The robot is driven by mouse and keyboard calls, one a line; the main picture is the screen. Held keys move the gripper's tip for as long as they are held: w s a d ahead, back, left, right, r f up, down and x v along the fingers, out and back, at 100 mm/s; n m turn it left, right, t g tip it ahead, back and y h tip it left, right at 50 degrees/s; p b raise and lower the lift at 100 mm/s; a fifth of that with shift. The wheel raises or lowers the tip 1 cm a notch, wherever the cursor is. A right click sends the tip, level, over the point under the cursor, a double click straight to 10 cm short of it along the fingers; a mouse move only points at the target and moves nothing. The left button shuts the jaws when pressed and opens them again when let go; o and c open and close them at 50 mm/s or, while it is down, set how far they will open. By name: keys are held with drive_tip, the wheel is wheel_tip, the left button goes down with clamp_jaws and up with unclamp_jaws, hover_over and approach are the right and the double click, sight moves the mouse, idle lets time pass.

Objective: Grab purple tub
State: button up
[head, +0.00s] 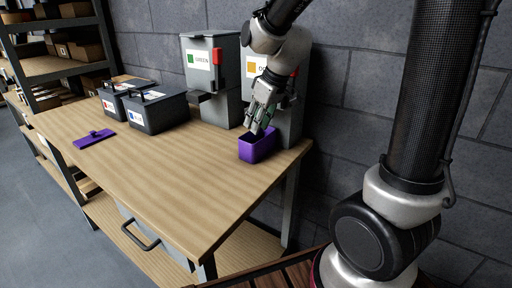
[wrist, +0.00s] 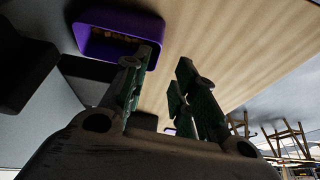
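The purple tub (head: 256,148) stands upright on the wooden table's right end, in front of the orange-labelled dispenser. In the wrist view the tub (wrist: 147,27) is at the upper left, with small orange-brown bits inside. My gripper (head: 258,122) points down at the tub, its fingertips overlapping the tub's far rim in the head view. In the wrist view my gripper (wrist: 166,72) has its fingers apart with nothing between them. The left finger overlaps the tub's edge there; I cannot tell whether it touches.
Two grey dispensers, green-labelled (head: 203,57) and orange-labelled (head: 290,115), stand behind against the wall. Dark labelled bins (head: 160,112) stand at the table's back left. A flat purple tool with a handle (head: 93,138) lies at left. The table's front middle (head: 185,180) is clear.

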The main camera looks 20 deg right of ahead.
sight(246, 140)
drive_tip(key=x, duration=0.6)
drive_tip(key=w+x, duration=0.1)
drive_tip(key=x, duration=0.2)
drive_tip(key=shift+a+r, duration=0.15)
drive_tip(key=shift+a, duration=0.15)
clamp_jaws()
